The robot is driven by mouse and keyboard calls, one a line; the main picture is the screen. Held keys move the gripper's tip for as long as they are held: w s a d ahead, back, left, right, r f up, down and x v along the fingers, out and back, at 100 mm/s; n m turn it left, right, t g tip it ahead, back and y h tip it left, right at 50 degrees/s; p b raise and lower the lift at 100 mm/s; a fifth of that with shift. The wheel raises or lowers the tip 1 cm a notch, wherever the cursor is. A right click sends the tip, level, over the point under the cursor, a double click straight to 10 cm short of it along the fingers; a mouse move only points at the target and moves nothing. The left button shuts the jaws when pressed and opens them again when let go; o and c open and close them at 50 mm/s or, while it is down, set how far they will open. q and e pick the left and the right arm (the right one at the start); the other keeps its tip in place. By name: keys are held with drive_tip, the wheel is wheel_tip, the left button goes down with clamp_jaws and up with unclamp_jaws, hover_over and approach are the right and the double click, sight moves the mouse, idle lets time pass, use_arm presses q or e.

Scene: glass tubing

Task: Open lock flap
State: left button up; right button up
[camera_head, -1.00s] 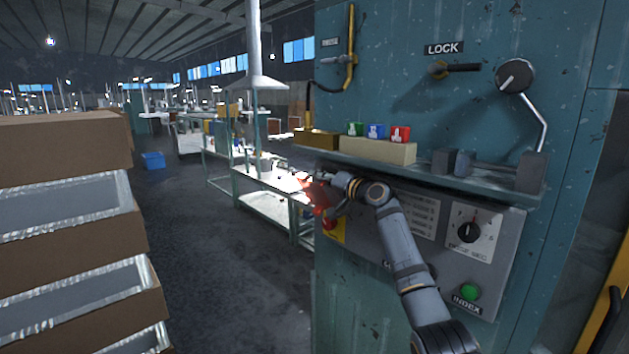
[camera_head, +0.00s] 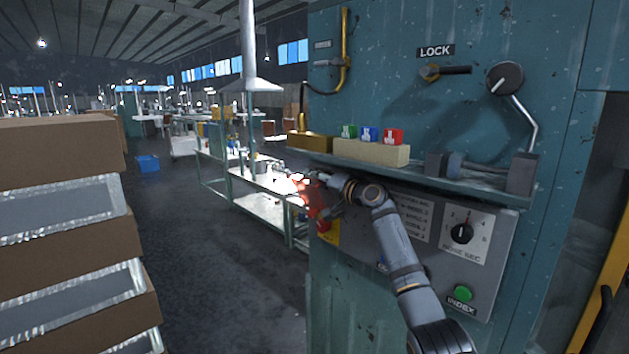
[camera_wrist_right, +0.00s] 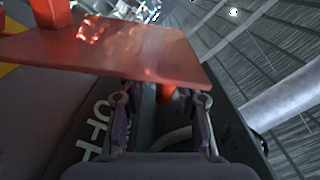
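A red part (camera_head: 312,197) sticks out from the left edge of the machine's control panel, low under the shelf. In the right wrist view it shows as a flat red plate (camera_wrist_right: 110,50) with a short red stem below its near edge. My right gripper (camera_head: 328,184) is beside this red part. In the wrist view its two fingers (camera_wrist_right: 161,102) are apart, one on each side of the stem, with their tips at the plate's edge. Contact is unclear. A handle (camera_head: 445,71) under a LOCK label sits higher on the machine, untouched. My left gripper is not seen.
A shelf (camera_head: 400,169) above my right arm carries a cream block (camera_head: 371,151) with small green, blue and red cubes. The grey panel has a dial (camera_head: 462,233) and a green INDEX button (camera_head: 463,293). Stacked boxes (camera_head: 60,150) stand at left; open floor lies between.

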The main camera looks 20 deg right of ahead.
drive_tip(key=shift+s, duration=0.15)
drive_tip(key=v, duration=1.1)
drive_tip(key=shift+s, duration=0.3)
drive_tip(key=shift+d+r, duration=0.1)
drive_tip(key=shift+d, duration=0.1)
